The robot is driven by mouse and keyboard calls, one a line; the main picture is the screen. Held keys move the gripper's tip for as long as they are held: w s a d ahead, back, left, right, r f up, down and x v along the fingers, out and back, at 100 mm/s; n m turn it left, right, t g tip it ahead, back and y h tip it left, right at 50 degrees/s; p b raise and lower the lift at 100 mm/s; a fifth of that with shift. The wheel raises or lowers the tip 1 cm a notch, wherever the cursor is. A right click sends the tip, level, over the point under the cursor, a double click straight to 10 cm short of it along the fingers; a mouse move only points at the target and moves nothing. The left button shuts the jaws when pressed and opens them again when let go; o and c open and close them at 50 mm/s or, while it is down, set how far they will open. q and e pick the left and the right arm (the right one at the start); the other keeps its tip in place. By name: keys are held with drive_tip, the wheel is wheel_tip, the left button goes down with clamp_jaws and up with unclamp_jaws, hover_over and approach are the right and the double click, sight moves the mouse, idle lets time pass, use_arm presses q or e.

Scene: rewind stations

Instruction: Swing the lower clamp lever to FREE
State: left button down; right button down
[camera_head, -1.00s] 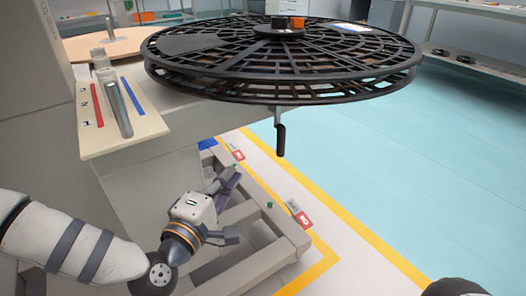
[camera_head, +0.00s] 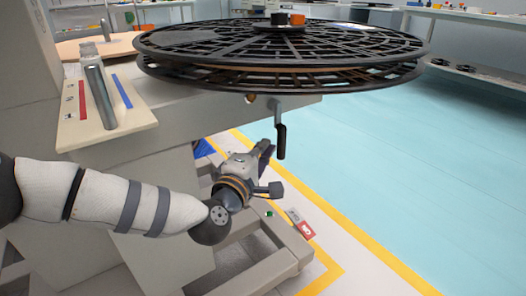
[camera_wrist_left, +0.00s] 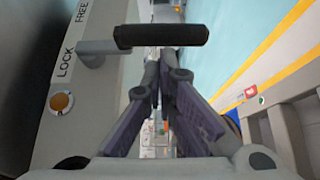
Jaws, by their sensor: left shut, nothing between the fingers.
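The clamp lever (camera_head: 281,136) hangs straight down below the reel, with a black handle on a grey shank. In the left wrist view its black handle (camera_wrist_left: 160,35) lies across the top, just beyond the fingertips. The printed words LOCK (camera_wrist_left: 65,60) and FREE (camera_wrist_left: 82,13) are on the panel left of its pivot. I cannot tell which word it points to. My left gripper (camera_head: 264,149) is shut and empty, close to the handle's lower end. Its purple-padded fingers (camera_wrist_left: 162,68) nearly meet in the wrist view; contact with the handle is not clear. My right gripper is out of view.
A large black reel (camera_head: 285,55) sits above the lever. An amber button (camera_wrist_left: 61,102) is on the panel. A cream board (camera_head: 88,118) with a metal cylinder (camera_head: 99,92) lies at left. A grey base frame (camera_head: 290,262) is below; open floor is right.

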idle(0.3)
use_arm(q)
drive_tip(key=shift+w+d+f+b, duration=0.15)
drive_tip(key=shift+d+f+b, duration=0.15)
drive_tip(key=shift+b, duration=0.45)
